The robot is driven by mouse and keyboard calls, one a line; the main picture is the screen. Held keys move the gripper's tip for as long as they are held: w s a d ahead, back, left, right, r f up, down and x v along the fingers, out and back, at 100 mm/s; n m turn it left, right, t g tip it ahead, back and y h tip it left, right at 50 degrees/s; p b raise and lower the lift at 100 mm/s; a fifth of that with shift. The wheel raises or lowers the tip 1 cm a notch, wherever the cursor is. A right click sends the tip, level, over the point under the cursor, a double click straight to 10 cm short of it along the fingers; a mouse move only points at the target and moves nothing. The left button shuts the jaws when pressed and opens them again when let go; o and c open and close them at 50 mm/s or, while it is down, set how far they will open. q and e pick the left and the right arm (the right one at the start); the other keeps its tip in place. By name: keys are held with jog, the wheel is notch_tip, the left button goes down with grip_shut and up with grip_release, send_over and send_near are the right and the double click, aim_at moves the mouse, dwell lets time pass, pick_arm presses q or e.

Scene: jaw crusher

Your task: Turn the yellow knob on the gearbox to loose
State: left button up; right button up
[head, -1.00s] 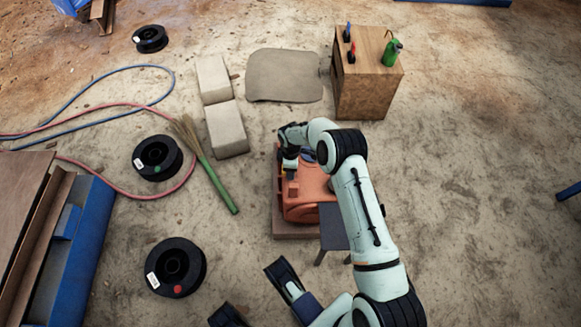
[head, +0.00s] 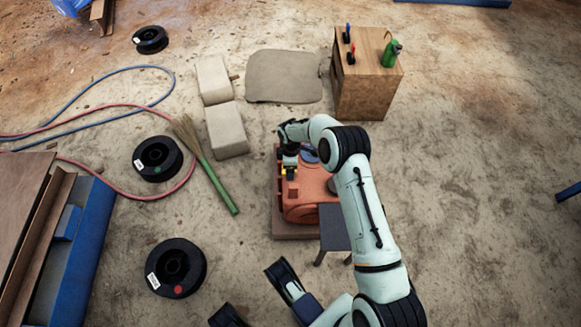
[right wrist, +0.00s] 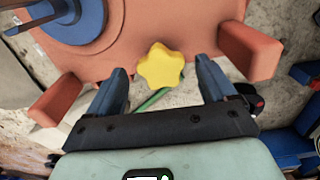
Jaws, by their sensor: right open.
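The yellow star-shaped knob (right wrist: 160,67) shows in the right wrist view, in front of the orange gearbox body (right wrist: 150,25). My right gripper (right wrist: 162,77) is open, one finger on each side of the knob, with visible gaps on both sides. I cannot tell how deep the knob sits between the fingers. In the head view the gearbox (head: 312,190) stands on a brown base, partly covered by my right arm. My right gripper (head: 288,172) is at its left side, with a bit of yellow showing there. My left gripper (head: 252,290) is open and empty at the bottom.
A small grey stool (head: 335,228) stands against the gearbox's front right. A green-handled broom (head: 215,180), pale blocks (head: 227,130) and black spools (head: 175,267) lie to the left. A wooden cabinet (head: 365,95) stands behind.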

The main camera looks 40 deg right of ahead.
pick_arm(q)
jog(key=w+r+t+p, duration=0.2)
jog(key=w+r, duration=0.1)
jog(key=w, duration=0.3)
jog(key=shift+d+r+p, duration=0.35)
pick_arm(e)
notch_tip(320, 180, up, 11)
pick_arm(q)
jog(key=shift+r, duration=0.1)
pick_arm(e)
jog(key=shift+a, duration=0.1)
